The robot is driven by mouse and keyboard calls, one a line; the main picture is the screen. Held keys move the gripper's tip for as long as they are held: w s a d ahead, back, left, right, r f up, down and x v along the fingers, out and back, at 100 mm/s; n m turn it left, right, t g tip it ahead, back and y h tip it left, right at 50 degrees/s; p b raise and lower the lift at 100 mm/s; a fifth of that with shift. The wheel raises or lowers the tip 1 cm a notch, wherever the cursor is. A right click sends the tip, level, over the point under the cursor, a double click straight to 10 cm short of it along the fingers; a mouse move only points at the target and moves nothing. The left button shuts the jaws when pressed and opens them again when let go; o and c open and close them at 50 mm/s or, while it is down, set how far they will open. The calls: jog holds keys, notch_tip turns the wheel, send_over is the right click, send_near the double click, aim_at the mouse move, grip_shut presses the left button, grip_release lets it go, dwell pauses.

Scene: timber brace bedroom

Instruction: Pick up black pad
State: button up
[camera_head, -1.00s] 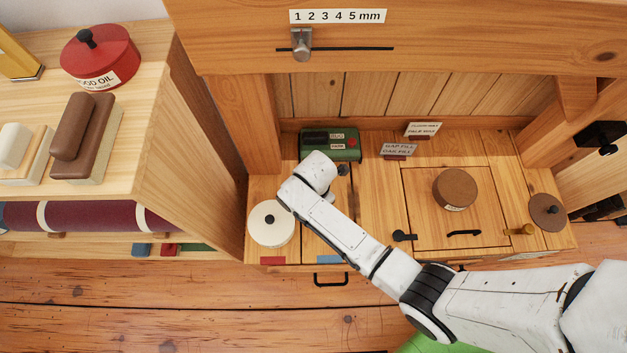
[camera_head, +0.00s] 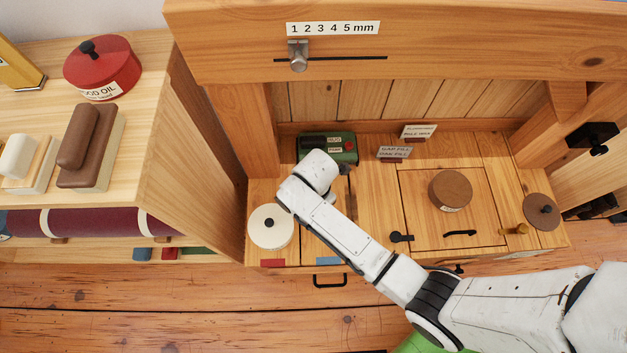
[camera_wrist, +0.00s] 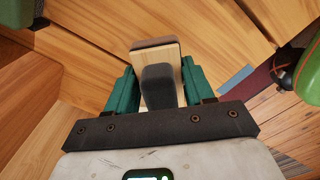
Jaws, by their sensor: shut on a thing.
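The black pad (camera_wrist: 157,86) is a dark grey rounded block on a pale wooden base (camera_wrist: 152,58), seen in the wrist view. My gripper (camera_wrist: 158,72) has teal fingers on either side of it and is shut on it. Wooden boards show beyond the pad; I cannot tell whether it touches them. In the head view my white wrist hides the gripper and the pad, over the left part of the wooden bench (camera_head: 375,225).
A white round lidded tin (camera_head: 270,232) stands just left of my wrist and a green box (camera_head: 338,148) just behind it. A brown round tin (camera_head: 450,190) sits further right. A shelf (camera_head: 150,170) at left holds a red tin (camera_head: 103,70) and a brown pad (camera_head: 90,147).

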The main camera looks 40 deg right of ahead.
jog(key=s+r+p, duration=0.2)
jog(key=s+r, duration=0.2)
jog(key=s, duration=0.2)
jog(key=s+a+r+p, duration=0.1)
jog(key=s+r+p, duration=0.1)
jog(key=s+r, duration=0.2)
jog(key=shift+s+a+r, duration=0.2)
jog(key=shift+s+r, duration=0.15)
jog(key=shift+s, duration=1.15)
jog(key=o, duration=0.6)
jog(key=c, duration=0.3)
